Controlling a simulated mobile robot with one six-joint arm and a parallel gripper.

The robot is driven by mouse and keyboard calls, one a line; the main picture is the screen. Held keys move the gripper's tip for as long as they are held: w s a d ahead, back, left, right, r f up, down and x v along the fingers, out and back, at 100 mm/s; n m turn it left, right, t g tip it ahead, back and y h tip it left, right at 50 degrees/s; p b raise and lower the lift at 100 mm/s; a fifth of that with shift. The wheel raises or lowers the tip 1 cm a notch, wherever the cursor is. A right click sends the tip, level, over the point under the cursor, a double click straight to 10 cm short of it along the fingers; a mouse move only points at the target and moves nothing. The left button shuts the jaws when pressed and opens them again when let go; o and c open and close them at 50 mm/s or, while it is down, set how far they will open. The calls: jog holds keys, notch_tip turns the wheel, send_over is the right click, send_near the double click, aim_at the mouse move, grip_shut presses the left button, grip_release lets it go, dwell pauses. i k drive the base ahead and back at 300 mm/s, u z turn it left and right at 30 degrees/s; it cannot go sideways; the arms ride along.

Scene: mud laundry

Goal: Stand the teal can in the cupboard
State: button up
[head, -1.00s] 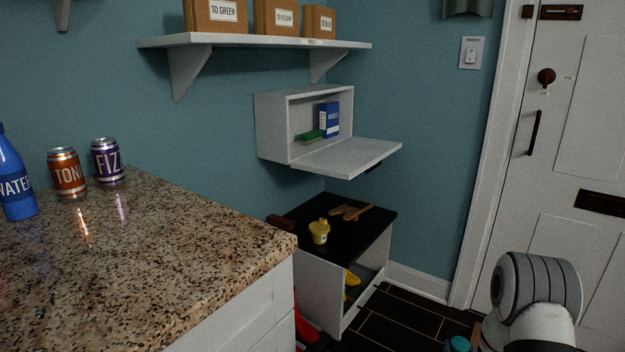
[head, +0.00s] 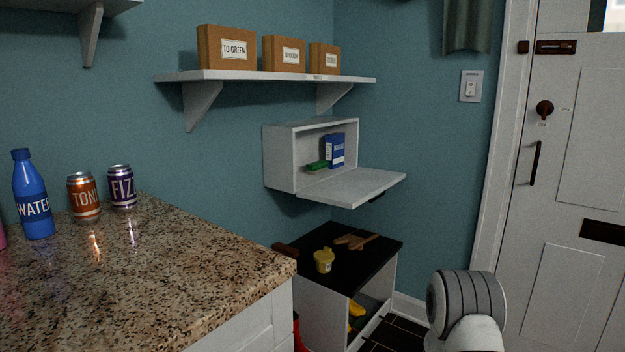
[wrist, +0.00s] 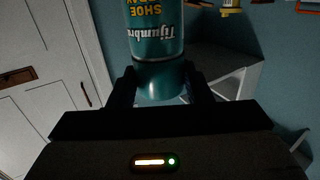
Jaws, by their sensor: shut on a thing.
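The teal can (wrist: 154,35) is between the two black fingers of my gripper (wrist: 159,80) in the wrist view, which is shut on it. Its printed lettering appears upside down there, and its far end is cut off by the top edge. In the head view my gripper and the can are out of frame; only a pale link of my arm shows at the lower right. The white wall cupboard (head: 283,163) hangs in the corner, its flap (head: 360,187) folded down and open. A blue box (head: 335,150) and a green item (head: 317,166) are inside it.
A granite counter (head: 170,270) fills the left. A shelf (head: 270,76) with boxes is above the cupboard. The open flap is bare.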

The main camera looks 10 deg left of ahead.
aim_at(299, 182)
jog(key=u, duration=0.05)
jog(key=i, duration=0.95)
jog(key=z, duration=0.05)
